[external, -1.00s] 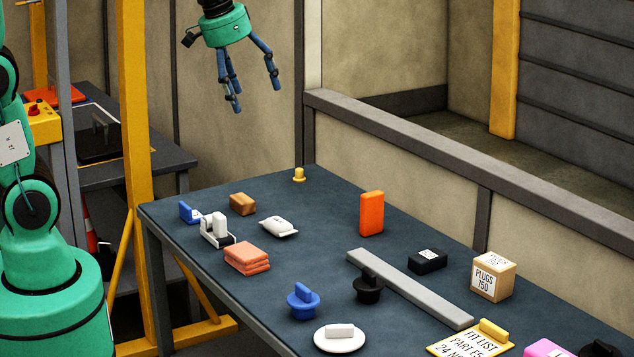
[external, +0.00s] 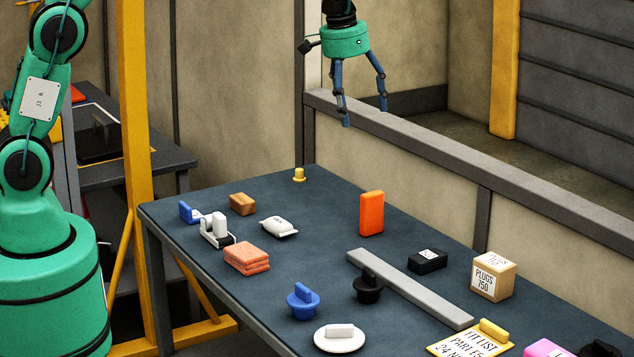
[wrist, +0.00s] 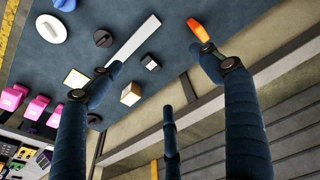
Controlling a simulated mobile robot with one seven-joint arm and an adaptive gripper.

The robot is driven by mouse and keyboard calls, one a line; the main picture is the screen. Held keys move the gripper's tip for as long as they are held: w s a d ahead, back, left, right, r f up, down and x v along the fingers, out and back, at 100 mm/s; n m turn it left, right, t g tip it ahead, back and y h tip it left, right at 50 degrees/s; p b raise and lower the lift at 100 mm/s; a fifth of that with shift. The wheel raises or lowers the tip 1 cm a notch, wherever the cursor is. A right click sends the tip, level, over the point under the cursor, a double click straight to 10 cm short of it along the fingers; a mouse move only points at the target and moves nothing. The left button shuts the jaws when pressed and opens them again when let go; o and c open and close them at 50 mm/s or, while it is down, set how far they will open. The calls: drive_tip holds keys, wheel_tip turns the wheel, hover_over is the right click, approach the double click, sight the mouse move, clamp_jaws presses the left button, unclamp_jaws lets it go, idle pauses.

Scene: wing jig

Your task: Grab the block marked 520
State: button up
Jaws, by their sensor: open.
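My gripper (external: 364,114) is open and empty, high above the far edge of the table. Its blue fingers show spread in the wrist view (wrist: 157,75). A black block (external: 428,260) with a small white label on top lies on the table's right side; I cannot read the label. It also shows between the fingers in the wrist view (wrist: 150,62). A white rounded piece (external: 279,227) with small unreadable marks lies further left. A tan box (external: 491,277) reads "PLUGS 750", and shows in the wrist view (wrist: 131,94). I can read 520 on nothing.
An orange upright block (external: 371,213) stands behind the grey bar (external: 415,290). A black knob (external: 368,287), a blue knob (external: 303,301) and a white lidded disc (external: 340,339) are nearer. A grey rail (external: 450,150) runs behind the table. Space above the table is clear.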

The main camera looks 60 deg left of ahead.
drive_tip(key=w+d+f+g+p, duration=0.1)
drive_tip(key=w+d+f+p, duration=0.3)
drive_tip(key=w+d+f, duration=0.3)
drive_tip(key=g+p, duration=0.1)
drive_tip(key=p, duration=0.4)
hover_over(431, 256)
wheel_tip(431, 256, down, 14)
drive_tip(key=r, duration=0.1)
drive_tip(key=shift+s+a+f, duration=0.15)
drive_tip(key=shift+s+f, duration=0.05)
drive_tip(key=shift+f, duration=0.1)
drive_tip(key=shift+f, duration=0.1)
wheel_tip(431, 256, down, 8)
drive_tip(key=shift+f+p, duration=0.1)
drive_tip(key=shift+p, duration=0.25)
drive_tip(key=shift+f, duration=0.2)
drive_tip(key=shift+w+f+p, duration=0.2)
drive_tip(key=shift+f+p, duration=0.3)
drive_tip(key=shift+f, duration=1.95)
